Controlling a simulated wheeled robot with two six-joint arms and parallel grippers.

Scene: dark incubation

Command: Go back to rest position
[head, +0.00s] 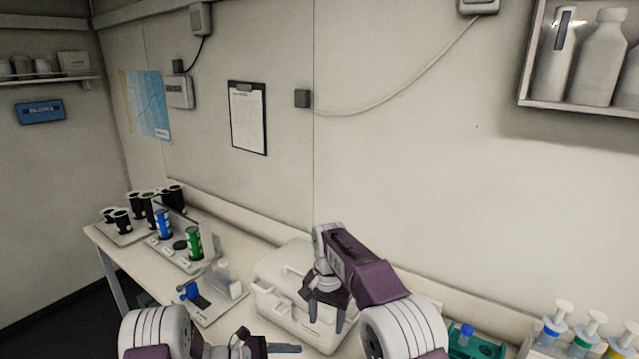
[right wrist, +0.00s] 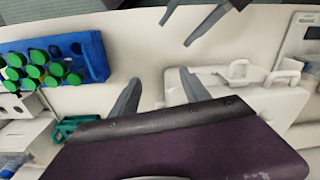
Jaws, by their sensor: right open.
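My right gripper (head: 325,312) hangs above the white case (head: 275,306) on the bench, its fingers pointing down. In the right wrist view its two grey fingers (right wrist: 157,90) are spread apart with nothing between them, so it is open and empty. The case (right wrist: 262,100) lies beyond and to the right of them there. My left gripper (head: 280,348) is low at the bottom edge of the head view, partly cut off. In the right wrist view two separate dark fingers (right wrist: 178,32) at the top look like my left gripper's, apart and empty.
A blue rack (right wrist: 95,55) with green-capped tubes is at the left of the right wrist view. Black, blue (head: 163,224) and green (head: 194,243) cylinders stand on the bench's left. Pump bottles (head: 551,330) and a green rack (head: 478,347) are at right. A wall shelf (head: 585,108) hangs above.

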